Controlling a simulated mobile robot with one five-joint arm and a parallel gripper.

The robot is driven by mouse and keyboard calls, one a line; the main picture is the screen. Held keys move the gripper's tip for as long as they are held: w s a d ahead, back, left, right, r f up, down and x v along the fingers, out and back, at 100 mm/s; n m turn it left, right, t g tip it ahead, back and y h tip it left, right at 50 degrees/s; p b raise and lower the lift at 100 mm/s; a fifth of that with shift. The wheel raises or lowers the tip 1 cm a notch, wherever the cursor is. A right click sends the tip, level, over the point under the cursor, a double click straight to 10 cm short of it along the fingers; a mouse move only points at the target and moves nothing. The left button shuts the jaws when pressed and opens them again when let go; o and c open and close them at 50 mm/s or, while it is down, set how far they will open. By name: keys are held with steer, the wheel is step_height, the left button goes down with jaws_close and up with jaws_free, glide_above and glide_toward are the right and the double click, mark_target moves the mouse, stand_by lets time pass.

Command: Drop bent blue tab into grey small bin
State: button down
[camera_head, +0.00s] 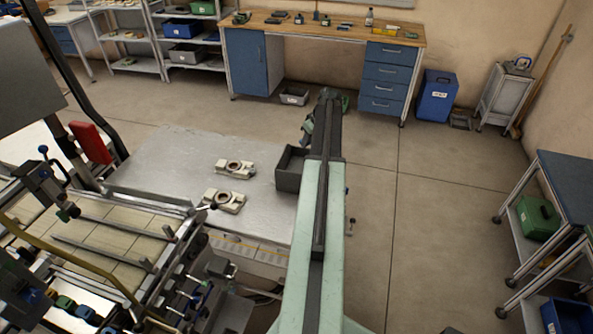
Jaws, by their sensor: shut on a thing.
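A dark grey small bin (289,175) stands on the right part of the grey metal table (160,153). My arm runs up the middle of the head view and covers the bin's right side. The bin's inside shows only in part, and I see nothing blue in it. Green and dark parts of my arm show beside its far end, above and behind the bin. My gripper's fingers are hidden behind the arm. The bent blue tab cannot be made out anywhere in this view.
Two pale blocks with round rings (235,168) (224,201) lie on the table left of the bin. A fixture with rails (110,235) fills the lower left. A workbench (330,30) stands at the back. The floor right of my arm is clear up to a cart (566,185).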

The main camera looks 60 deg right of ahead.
step_height(320, 180, down, 5)
steer(key=b, duration=0.4)
steer(key=shift+r, duration=0.1)
steer(key=c, duration=1.1)
jaws_free()
steer(key=shift+o, duration=0.2)
steer(key=p+v, duration=0.7)
steer(key=v, duration=0.1)
